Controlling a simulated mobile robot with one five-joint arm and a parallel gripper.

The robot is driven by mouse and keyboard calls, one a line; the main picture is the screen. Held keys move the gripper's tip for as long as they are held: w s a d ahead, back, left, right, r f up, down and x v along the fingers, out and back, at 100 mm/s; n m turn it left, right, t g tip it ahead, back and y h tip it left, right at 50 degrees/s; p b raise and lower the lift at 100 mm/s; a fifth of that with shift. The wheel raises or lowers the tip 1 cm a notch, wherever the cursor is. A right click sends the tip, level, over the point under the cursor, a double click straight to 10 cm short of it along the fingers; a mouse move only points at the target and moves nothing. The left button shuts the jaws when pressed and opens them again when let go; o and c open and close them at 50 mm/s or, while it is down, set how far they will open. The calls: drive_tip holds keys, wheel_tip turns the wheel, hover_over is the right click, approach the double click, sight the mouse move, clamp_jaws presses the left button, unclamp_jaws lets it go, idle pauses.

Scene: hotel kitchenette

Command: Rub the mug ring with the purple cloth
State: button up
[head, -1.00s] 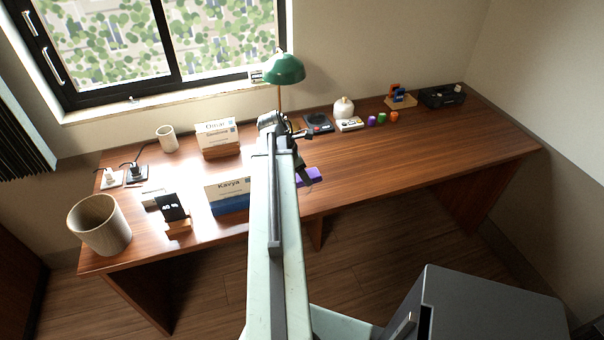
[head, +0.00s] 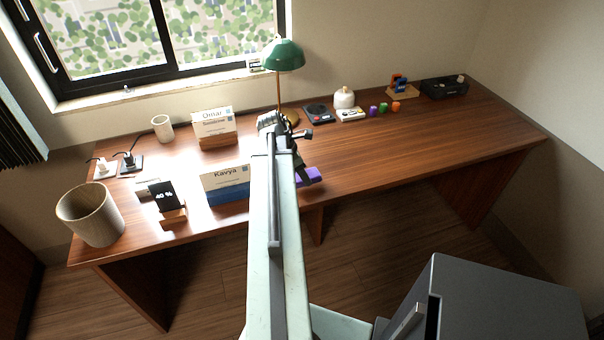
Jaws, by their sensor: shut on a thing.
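The purple cloth (head: 314,174) shows as a small block-like patch at the front part of the wooden desk, just right of my arm. My gripper (head: 304,178) is at its left end and is shut on it. My arm covers the cloth's left side, and I cannot tell whether the cloth touches the desk top. I cannot make out the mug ring in this view; part of the desk is hidden behind my arm.
On the desk (head: 420,145), the Kavya sign (head: 226,184) and Omar sign (head: 214,127) stand left of my arm. A green lamp (head: 285,55), small dark device (head: 318,113) and several coloured pieces stand behind. A bin (head: 91,215) is at far left. The desk's right front is clear.

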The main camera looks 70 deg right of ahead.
drive_tip(key=shift+f+b, duration=1.05)
